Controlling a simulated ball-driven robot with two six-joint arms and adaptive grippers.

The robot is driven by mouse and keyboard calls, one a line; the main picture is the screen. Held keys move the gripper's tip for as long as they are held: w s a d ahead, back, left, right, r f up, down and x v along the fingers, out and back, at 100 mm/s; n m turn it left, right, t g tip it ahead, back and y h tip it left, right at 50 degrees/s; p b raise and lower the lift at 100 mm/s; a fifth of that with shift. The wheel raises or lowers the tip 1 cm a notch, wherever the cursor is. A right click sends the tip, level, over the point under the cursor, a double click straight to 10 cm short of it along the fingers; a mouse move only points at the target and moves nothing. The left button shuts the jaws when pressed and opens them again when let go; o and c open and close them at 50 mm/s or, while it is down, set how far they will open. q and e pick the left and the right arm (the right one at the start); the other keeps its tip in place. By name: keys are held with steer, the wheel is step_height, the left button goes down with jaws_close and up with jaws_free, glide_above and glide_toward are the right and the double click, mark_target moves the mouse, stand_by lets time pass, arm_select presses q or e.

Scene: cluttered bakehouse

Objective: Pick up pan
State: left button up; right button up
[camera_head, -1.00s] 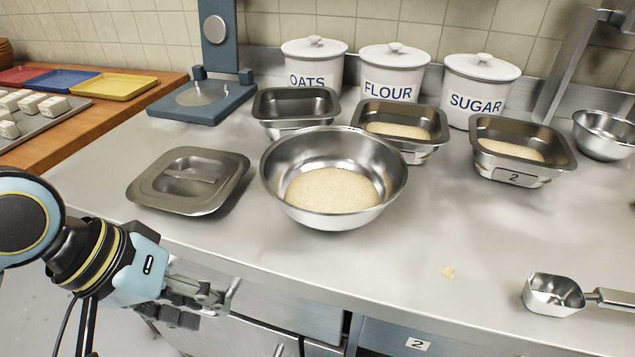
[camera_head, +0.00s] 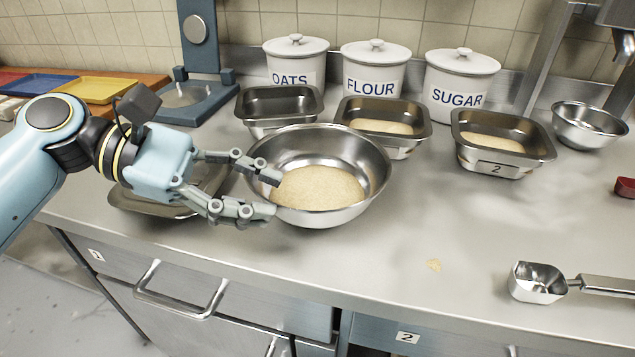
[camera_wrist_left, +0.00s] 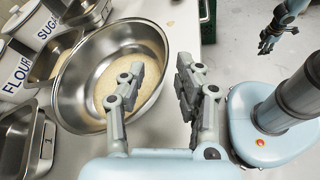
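An empty metal loaf pan (camera_head: 278,123) stands at the back left of the bowl. My left gripper (camera_head: 272,193) is open and empty at the bowl's front left. In the left wrist view it (camera_wrist_left: 158,85) has one finger over the bowl and the other outside its rim; I cannot tell whether they touch. My right gripper (camera_wrist_left: 278,36) appears small and open, away from the counter.
A flat metal lid or tray (camera_head: 130,204) lies under my left arm, partly hidden. Oats (camera_head: 297,62), flour (camera_head: 375,68) and sugar (camera_head: 460,75) canisters line the back. A scoop (camera_head: 538,283) lies at front right. A small bowl (camera_head: 588,128) stands at right. The front middle counter is mostly clear.

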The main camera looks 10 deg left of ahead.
mark_target(328, 216)
arm_select(q)
steer(key=shift+x, duration=3.15)
steer(key=shift+s+f, duration=0.1)
steer(key=shift+f, duration=0.05)
jaws_close()
